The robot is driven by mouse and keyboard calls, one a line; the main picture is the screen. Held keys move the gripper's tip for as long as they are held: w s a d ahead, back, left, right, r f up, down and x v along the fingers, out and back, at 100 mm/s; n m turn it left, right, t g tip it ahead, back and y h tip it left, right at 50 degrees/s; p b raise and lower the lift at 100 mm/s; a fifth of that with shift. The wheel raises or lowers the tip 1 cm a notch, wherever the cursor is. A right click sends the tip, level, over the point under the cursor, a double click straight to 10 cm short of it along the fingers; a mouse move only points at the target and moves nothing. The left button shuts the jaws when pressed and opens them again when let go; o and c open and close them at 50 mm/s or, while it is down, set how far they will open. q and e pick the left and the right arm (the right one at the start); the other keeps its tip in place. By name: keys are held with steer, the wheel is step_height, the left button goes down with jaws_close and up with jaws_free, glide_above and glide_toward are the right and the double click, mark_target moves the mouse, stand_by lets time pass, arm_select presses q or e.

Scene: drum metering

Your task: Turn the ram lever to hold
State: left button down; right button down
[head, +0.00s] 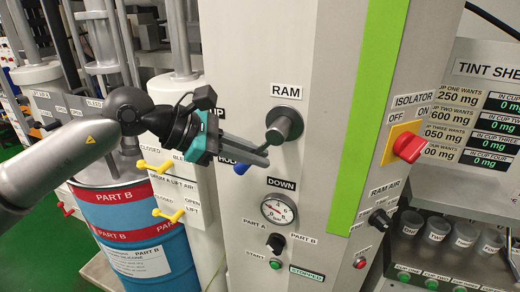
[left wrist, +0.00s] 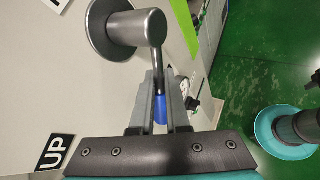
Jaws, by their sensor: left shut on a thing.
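The ram lever has a grey round hub (head: 283,124) on the white panel below the RAM label (head: 286,91). Its thin dark rod points down-left and ends in a blue grip (head: 241,169). My left gripper (head: 266,155) reaches in from the left and is shut on the lever. In the left wrist view the fingers (left wrist: 159,75) lie on both sides of the rod and blue grip (left wrist: 160,109). The HOLD label (head: 228,162) is partly hidden behind the gripper, near the blue grip. The DOWN label (head: 282,184) is below the hub. The UP label (left wrist: 52,150) shows in the wrist view. My right gripper is out of view.
Below the lever are a pressure gauge (head: 279,209), a black selector knob (head: 275,242) and a green button (head: 275,264). A red isolator switch (head: 409,147) is to the right. Yellow valve handles (head: 156,166) and a blue drum (head: 147,235) stand at the left.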

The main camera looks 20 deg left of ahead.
arm_select(q)
steer(key=shift+a+f+y+p, duration=0.1)
steer(key=shift+a+y+p, duration=0.2)
steer(key=shift+y, duration=0.2)
steer(key=shift+f, duration=0.1)
steer(key=c, duration=1.1)
jaws_free()
steer(key=shift+o, duration=1.4)
steer(key=shift+a, duration=0.2)
steer(key=shift+d+r, duration=0.1)
steer(key=shift+r, duration=0.1)
